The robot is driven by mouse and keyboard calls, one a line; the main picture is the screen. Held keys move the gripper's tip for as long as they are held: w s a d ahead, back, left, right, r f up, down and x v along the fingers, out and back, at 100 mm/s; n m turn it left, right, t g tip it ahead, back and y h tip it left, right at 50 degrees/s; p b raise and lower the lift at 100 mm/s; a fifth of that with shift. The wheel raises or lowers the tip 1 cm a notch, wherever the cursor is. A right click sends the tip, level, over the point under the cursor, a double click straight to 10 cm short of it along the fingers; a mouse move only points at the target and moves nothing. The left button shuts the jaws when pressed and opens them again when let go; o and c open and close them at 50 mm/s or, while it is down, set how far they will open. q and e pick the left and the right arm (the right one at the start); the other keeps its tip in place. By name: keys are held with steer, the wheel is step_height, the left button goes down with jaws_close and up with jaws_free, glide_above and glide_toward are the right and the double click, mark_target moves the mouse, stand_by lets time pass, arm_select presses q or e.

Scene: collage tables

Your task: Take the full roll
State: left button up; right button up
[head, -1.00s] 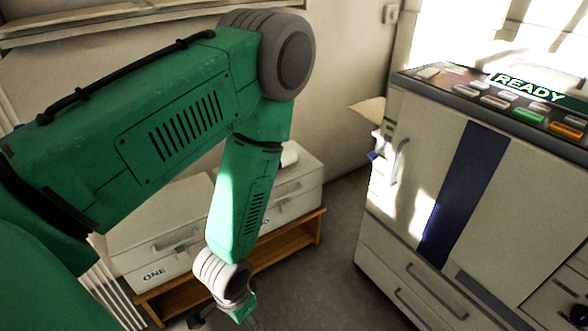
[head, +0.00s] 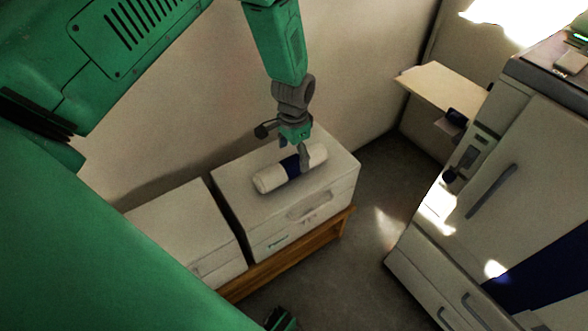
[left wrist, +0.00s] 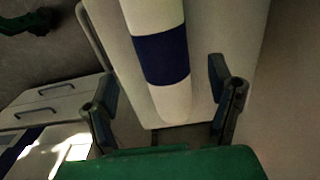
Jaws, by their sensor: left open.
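A white roll with a navy band (head: 272,179) lies on its side on top of the right-hand white drawer box (head: 240,205). My left gripper (head: 304,160) is over the roll, pointing down, near its band and far half. In the left wrist view my left gripper (left wrist: 160,85) is open, with one finger on each side of the roll (left wrist: 150,20). I cannot tell whether a finger touches it. A small dark green part at the bottom edge of the head view looks like my right gripper (head: 281,320); its jaws are not clear.
A second white box (head: 180,232) stands to the left on the same low wooden bench (head: 290,258). A wall is close behind. A large printer cabinet (head: 470,215) with a side tray (head: 440,85) stands at the right. Grey floor (head: 365,235) lies between.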

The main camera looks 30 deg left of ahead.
mark_target(291, 168)
arm_select(q)
steer(key=shift+a+f, duration=0.4)
steer(key=shift+f, duration=0.25)
step_height(291, 168, down, 4)
steer(key=shift+s+f+b, duration=0.1)
steer(key=shift+f+b, duration=0.15)
steer(key=shift+b, duration=0.7)
steer(key=shift+d+f, duration=0.15)
steer(key=shift+f, duration=0.1)
steer(key=shift+d, duration=0.1)
steer(key=shift+r, duration=0.1)
steer(key=c, duration=0.3)
steer(key=shift+a, duration=0.25)
steer(key=c, duration=1.2)
arm_select(e)
steer(key=shift+a+f, duration=0.35)
steer(key=shift+f, duration=0.55)
